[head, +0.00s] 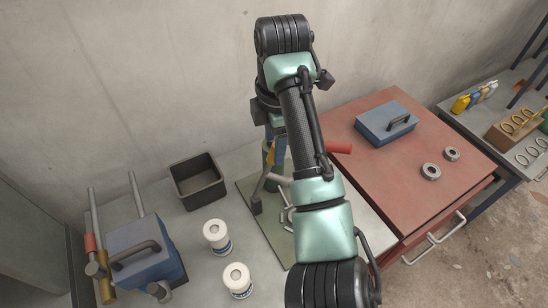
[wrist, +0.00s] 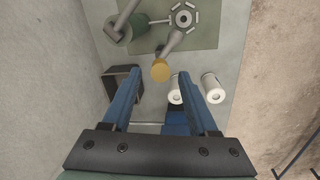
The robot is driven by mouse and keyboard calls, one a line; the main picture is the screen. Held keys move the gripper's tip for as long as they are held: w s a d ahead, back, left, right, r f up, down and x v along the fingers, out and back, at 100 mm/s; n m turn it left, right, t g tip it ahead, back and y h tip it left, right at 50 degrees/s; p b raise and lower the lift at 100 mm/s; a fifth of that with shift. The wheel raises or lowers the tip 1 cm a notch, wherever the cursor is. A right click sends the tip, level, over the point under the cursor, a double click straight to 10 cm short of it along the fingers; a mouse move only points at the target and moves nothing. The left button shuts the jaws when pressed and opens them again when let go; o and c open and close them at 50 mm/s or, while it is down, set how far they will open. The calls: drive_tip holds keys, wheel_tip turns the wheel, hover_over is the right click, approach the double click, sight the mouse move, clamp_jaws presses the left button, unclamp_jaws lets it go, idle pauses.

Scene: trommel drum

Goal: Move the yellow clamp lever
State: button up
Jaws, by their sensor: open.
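The yellow clamp lever shows in the wrist view as a round yellow knob (wrist: 160,70) on a grey shaft. A dark green drum (wrist: 139,27) lies left of the hub. My gripper (wrist: 160,71) is open and empty, its two blue fingers apart. The knob appears in the gap between the fingertips, touching neither in the picture; I cannot tell its depth. In the head view my arm hides most of the drum and lever.
A dark open bin (head: 198,183), two white jars (head: 217,235) and (head: 237,279), and a blue toolbox (head: 146,253) stand left of the drum's green plate (head: 271,230). A red cabinet (head: 385,178) with a blue case (head: 386,124) and two metal rings stands right. A wall is behind.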

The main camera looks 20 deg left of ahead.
hover_over(276, 177)
drive_tip(key=shift+w+a+f+p, duration=0.1)
drive_tip(key=shift+a+f+p, duration=0.1)
drive_tip(key=shift+f, duration=0.85)
drive_tip(key=shift+a+f+p, duration=0.1)
drive_tip(key=shift+f+p, duration=0.1)
drive_tip(key=shift+f, duration=0.8)
drive_tip(key=shift+c, duration=0.3)
clamp_jaws()
